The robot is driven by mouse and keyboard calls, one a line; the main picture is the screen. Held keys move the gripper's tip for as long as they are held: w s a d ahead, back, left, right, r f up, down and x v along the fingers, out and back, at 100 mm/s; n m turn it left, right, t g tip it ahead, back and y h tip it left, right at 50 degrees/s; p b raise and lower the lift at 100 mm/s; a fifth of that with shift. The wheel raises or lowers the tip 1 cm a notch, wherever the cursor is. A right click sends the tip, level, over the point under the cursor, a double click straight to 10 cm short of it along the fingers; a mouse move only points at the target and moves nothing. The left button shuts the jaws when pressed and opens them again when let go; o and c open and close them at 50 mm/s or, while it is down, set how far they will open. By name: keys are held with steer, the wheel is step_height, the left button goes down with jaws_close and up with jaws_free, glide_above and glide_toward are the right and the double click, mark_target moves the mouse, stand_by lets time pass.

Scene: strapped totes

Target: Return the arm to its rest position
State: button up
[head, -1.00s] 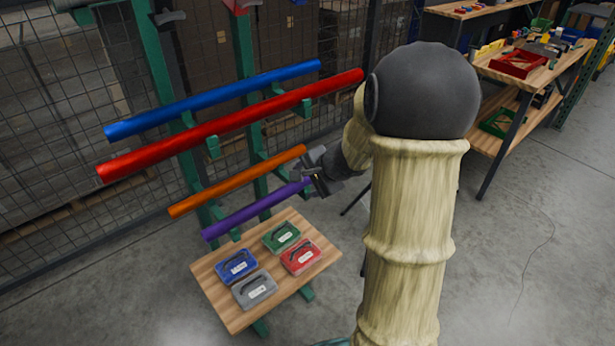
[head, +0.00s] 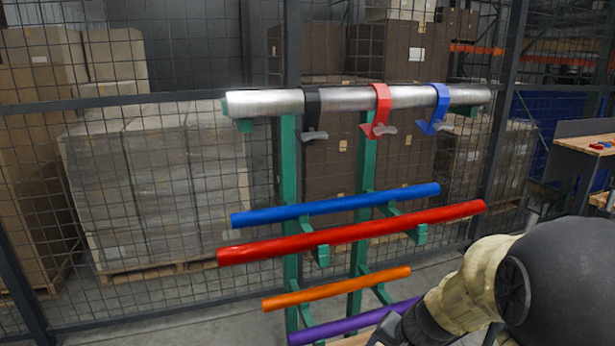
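My arm, in a pale cover with a dark rounded joint, is at the lower right of the head view. It is bent, and its forearm reaches left toward the rack's lower right side. The dark part at the forearm's end (head: 400,328) shows at the bottom edge, near the right end of the purple tube (head: 345,325). The fingers of my gripper are cut off or hidden, so I see neither their opening nor anything held.
A green rack (head: 288,175) carries a silver tube (head: 340,99) with black, red and blue clamps, then blue (head: 335,206), red (head: 350,236) and orange (head: 335,290) tubes. A wire mesh fence (head: 210,200) stands behind. A workbench (head: 588,143) is at the right.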

steer(key=s+a+n+g+h, duration=0.2)
steer(key=s+n, duration=0.5)
steer(key=s, duration=0.2)
step_height(320, 180, up, 21)
steer(key=p, duration=2.1)
steer(key=shift+s+d+p, duration=0.2)
steer(key=shift+d+p, duration=0.1)
steer(key=shift+p, duration=0.1)
